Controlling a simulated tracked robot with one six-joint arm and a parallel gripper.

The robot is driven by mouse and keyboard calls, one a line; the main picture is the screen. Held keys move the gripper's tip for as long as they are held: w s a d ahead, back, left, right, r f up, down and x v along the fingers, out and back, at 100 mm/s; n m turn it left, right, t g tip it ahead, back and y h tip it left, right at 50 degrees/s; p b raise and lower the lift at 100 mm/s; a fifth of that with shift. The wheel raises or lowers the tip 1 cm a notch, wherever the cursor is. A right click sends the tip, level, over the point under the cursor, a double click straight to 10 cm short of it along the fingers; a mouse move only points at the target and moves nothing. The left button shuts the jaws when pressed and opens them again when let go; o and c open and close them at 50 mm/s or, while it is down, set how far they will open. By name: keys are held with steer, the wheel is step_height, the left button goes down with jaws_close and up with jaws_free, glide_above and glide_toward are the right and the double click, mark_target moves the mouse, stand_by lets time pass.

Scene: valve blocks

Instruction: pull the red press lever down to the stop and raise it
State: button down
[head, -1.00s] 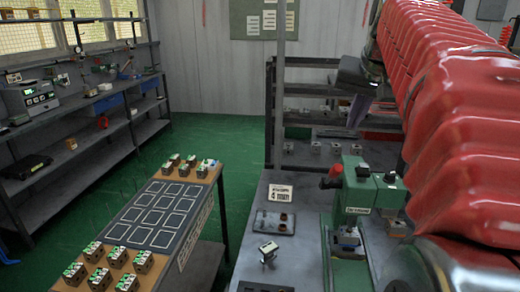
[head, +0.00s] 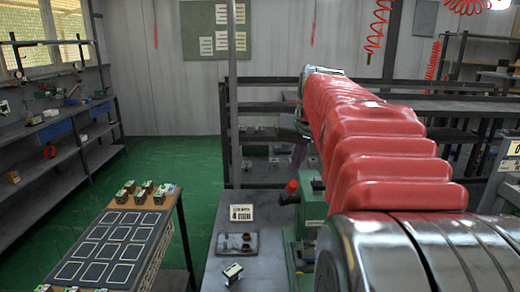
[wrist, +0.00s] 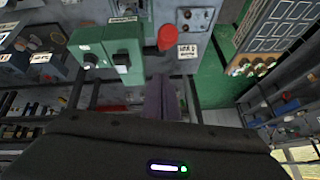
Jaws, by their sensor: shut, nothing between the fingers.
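The green press (head: 310,205) stands on the grey bench, its right side hidden behind my arm. Its lever ends in a red knob (head: 292,187) on the left of the press, which looks raised. In the wrist view the red knob (wrist: 167,37) shows beside the green press body (wrist: 121,45). My gripper (head: 299,156) shows above the knob in the head view, with purplish fingers partly hidden by the arm. In the wrist view my gripper (wrist: 160,98) is shut and empty, pointing near the knob, with a visible gap between them.
A white sign (head: 241,213) and a grey plate (head: 236,243) with brown parts lie left of the press. A small valve block (head: 232,273) stands in front of them. A table with a dark grid board (head: 115,245) is at left. A shelf rack (head: 240,130) stands behind.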

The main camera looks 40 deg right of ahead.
steer(key=shift+s+a+f, duration=0.9)
steer(key=shift+a+f, duration=0.15)
steer(key=shift+f, duration=0.05)
steer(key=shift+d, duration=0.1)
steer(key=shift+a+f, duration=0.1)
steer(key=shift+a, duration=0.15)
